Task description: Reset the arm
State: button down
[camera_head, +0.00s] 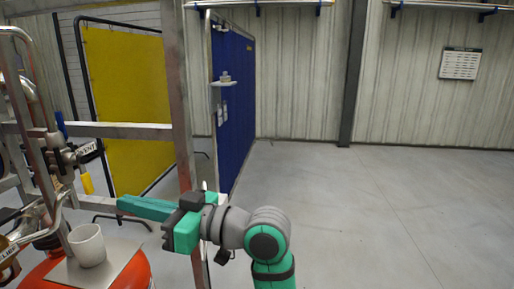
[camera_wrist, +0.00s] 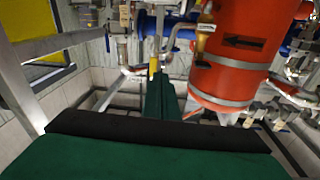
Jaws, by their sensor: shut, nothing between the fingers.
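My arm reaches up from the bottom of the head view and bends left. My gripper (camera_head: 124,202) is green and points left, in front of the metal frame. Its fingers lie together with nothing seen between them. In the wrist view my gripper (camera_wrist: 157,78) shows as one narrow green shape pointing away toward pipes. It is apart from the white mug (camera_head: 87,246), which stands upright on a flat grey plate (camera_head: 70,272) on top of an orange vessel (camera_head: 136,274) at the lower left.
A metal frame (camera_head: 183,118) with pipes and valves fills the left side, close to my gripper. A yellow panel (camera_head: 122,108) and a blue panel (camera_head: 232,105) stand behind it. The wrist view shows an orange tank (camera_wrist: 238,50) at the right. Open floor (camera_head: 390,210) lies at the right.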

jog(key=w+d+f+m+t+h, duration=0.25)
jog(key=f+m+t, duration=0.2)
jog(key=f, duration=0.45)
jog(key=w+d+f+m+t+h, duration=0.2)
jog(key=d+f+m+t, duration=0.25)
jog(key=f, duration=0.45)
jog(key=w+d+f+m+t+h, duration=0.2)
jog(key=f+m+t, duration=0.3)
jog(key=f, duration=0.4)
jog(key=s+d+f+m+h, duration=0.2)
jog(key=s+d+f+h, duration=0.25)
jog(key=f, duration=0.35)
jog(key=s+d+f+m+h, duration=0.3)
jog(key=s+d+f, duration=0.15)
jog(key=f, duration=0.35)
jog(key=s+d+f+g+h, duration=0.1)
jog(key=s+d+f+h, duration=0.15)
jog(key=s, duration=0.65)
jog(key=s+d+f+h, duration=0.2)
jog(key=s+d+f, duration=0.15)
jog(key=s, duration=0.55)
jog(key=s+d+r+n, duration=0.1)
jog(key=s+n, duration=0.2)
jog(key=s, duration=0.8)
jog(key=shift+r+n+g, duration=0.15)
jog(key=shift+n+g, duration=0.15)
jog(key=shift+w+d, duration=0.1)
jog(key=shift+w, duration=0.05)
